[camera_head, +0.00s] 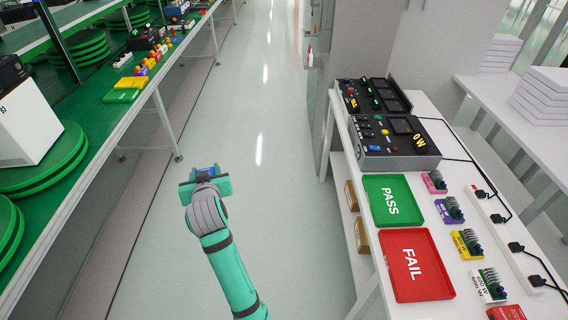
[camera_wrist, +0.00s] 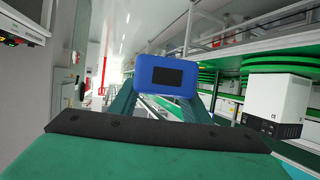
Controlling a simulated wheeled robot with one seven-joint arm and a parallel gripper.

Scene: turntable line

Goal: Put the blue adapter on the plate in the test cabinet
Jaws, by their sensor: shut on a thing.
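My gripper (camera_head: 205,178) is over the aisle floor, between the green turntable line and the white bench. It is shut on the blue adapter, a blue block with a dark rectangular face. In the wrist view the blue adapter (camera_wrist: 167,76) sits between the two fingers of my gripper (camera_wrist: 165,105). In the head view only a small blue part of the adapter (camera_head: 206,172) shows beyond the wrist. A white cabinet (camera_head: 25,120) stands on a green turntable at left, and also shows at right in the wrist view (camera_wrist: 273,105); I cannot tell if it is the test cabinet. No plate inside it is visible.
At right, the white bench (camera_head: 500,235) holds a green PASS tray (camera_head: 393,201), a red FAIL tray (camera_head: 415,264), black test instruments (camera_head: 392,137) and several coloured adapters. The left line (camera_head: 112,130) carries green discs and small coloured parts. The aisle floor (camera_head: 262,200) is clear.

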